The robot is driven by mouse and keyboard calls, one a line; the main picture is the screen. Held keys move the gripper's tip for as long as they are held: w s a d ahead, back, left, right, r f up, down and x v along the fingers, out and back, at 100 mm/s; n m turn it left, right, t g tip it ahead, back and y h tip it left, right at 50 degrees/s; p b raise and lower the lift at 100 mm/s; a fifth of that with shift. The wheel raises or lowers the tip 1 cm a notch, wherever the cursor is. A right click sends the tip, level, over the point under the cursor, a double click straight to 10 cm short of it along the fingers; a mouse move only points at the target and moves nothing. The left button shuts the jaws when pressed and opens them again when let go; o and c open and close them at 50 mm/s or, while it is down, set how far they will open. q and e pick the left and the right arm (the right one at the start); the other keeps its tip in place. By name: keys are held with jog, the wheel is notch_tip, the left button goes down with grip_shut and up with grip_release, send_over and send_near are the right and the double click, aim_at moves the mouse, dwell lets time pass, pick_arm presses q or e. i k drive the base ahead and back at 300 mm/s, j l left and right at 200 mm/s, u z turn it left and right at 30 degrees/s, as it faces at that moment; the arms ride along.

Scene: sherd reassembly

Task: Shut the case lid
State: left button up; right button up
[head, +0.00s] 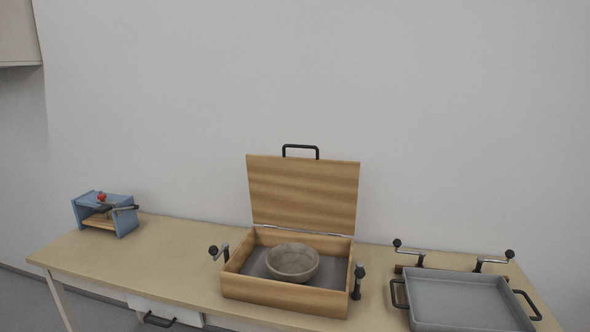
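The wooden case (284,292) stands on the table near the middle of the head view. Its lid (302,192) is open and upright at the back, with a black handle (300,147) on its top edge. A grey-brown bowl (292,262) sits inside the case on a dark lining. Neither of my grippers shows in this view.
A grey tray (466,294) with black handles lies on the right of the table (170,262). Black-knobbed levers stand beside the case and behind the tray. A blue press-like device (124,219) with a red knob stands at the left. The table between it and the case is clear.

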aim_at(316, 194)
jog(key=i+l, duration=0.35)
jog(key=l, duration=0.15)
jog(key=i+l+u, duration=0.15)
jog(key=i+l, duration=0.25)
jog(key=l, duration=0.1)
